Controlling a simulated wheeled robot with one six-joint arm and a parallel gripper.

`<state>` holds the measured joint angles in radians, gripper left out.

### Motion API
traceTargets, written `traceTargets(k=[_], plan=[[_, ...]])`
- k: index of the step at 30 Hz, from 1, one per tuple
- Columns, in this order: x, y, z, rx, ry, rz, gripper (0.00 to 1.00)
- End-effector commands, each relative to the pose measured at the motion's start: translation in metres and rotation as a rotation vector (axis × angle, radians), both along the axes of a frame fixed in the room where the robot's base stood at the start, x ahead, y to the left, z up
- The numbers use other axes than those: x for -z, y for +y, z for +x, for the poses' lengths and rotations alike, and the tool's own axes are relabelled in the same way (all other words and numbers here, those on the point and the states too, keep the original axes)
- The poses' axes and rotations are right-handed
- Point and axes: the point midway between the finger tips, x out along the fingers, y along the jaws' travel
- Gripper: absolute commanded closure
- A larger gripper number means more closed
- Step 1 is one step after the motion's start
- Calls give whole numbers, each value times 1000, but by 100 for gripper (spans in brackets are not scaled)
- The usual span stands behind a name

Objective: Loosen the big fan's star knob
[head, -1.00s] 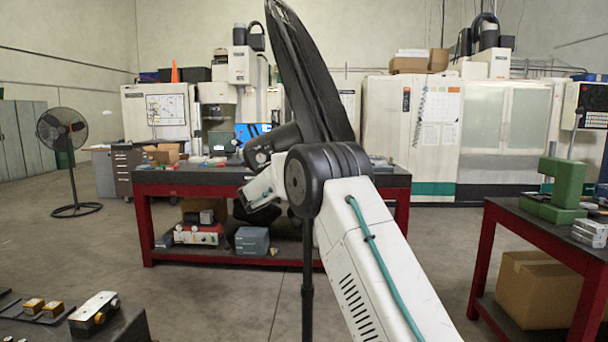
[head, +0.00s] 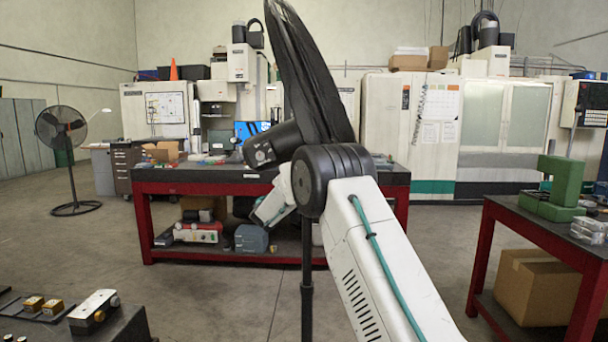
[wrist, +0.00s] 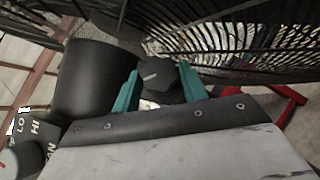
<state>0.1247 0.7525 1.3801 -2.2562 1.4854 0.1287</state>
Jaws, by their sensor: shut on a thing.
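The big fan (head: 312,75) stands close in front of me in the head view, seen edge-on, with its dark motor housing (head: 272,146) on the left of the cage. In the wrist view the cage (wrist: 245,40) fills the top and the black motor housing (wrist: 92,80) is at the left. The dark star knob (wrist: 160,76) sits between the two teal fingers of my gripper (wrist: 160,84), which is shut on it. In the head view the knob and fingertips are hidden behind my arm.
A fan panel marked LO and HI (wrist: 35,130) is close at the lower left of the wrist view. A red-legged bench (head: 160,182) stands behind the fan. Another bench (head: 500,210) is at the right. A smaller fan (head: 62,130) stands far left.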

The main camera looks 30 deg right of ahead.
Motion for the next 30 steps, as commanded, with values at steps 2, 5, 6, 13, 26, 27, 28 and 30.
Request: traceTargets(k=[2, 5, 6, 13, 26, 27, 28, 30], plan=[[2, 0, 0, 1, 2, 1, 80], [2, 0, 0, 1, 2, 2, 80], [2, 0, 0, 1, 2, 2, 80], [2, 0, 0, 1, 1, 2, 35], [13, 19, -7, -1, 3, 1, 35], [17, 26, -9, -2, 5, 2, 35], [16, 33, -11, -2, 3, 1, 35], [15, 49, -18, -3, 2, 2, 35]])
